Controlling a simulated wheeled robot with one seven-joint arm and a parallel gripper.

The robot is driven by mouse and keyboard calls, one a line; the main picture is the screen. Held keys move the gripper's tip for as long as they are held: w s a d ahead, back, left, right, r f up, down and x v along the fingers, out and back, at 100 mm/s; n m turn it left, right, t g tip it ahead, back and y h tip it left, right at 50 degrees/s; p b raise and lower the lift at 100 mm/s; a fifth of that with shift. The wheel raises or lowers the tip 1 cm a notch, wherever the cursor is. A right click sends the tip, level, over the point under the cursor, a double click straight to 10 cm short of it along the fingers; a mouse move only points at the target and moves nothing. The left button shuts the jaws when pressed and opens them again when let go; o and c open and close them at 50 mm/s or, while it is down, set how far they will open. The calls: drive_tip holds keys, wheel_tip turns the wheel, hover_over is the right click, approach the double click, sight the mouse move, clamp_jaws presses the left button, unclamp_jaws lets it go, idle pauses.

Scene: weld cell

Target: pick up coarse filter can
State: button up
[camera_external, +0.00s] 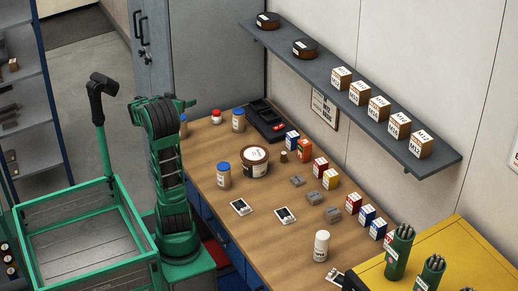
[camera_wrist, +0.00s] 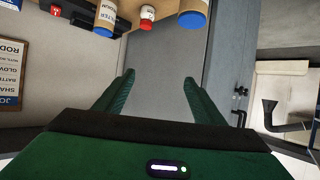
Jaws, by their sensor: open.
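Several cans with blue lids stand on the wooden bench: a front one (camera_external: 224,175), a back one (camera_external: 238,120), and one partly hidden behind my arm (camera_external: 183,126). Their labels are too small to read in the external view, so I cannot tell which is the coarse filter can. In the wrist view, which is upside down, two blue-lidded cans show at the top edge, one at the left (camera_wrist: 106,16) and one at the right (camera_wrist: 190,12), partly cut off. My gripper (camera_wrist: 158,84) is open and empty, facing the grey cabinet, apart from the cans.
Small boxes line the wall side. A shelf (camera_external: 350,95) overhangs the bench back. A green cart (camera_external: 75,205) stands left of my arm.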

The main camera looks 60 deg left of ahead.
drive_tip(key=s+a+n+y, duration=0.1)
drive_tip(key=s+a, duration=0.1)
drive_tip(key=s, duration=0.1)
approach(184, 118)
drive_tip(key=w+a+f, duration=0.1)
drive_tip(key=a+f, duration=0.1)
drive_tip(key=a, duration=0.2)
drive_tip(key=x, duration=0.5)
drive_tip(key=shift+w, duration=0.3)
drive_tip(key=shift+f+x, duration=0.15)
drive_tip(key=shift+x, duration=1.15)
drive_tip(key=shift+f+x, duration=0.2)
drive_tip(key=shift+x, duration=1.05)
drive_tip(key=shift+s+d, duration=0.1)
drive_tip(key=shift+g, duration=0.3)
drive_tip(key=c, duration=1.2)
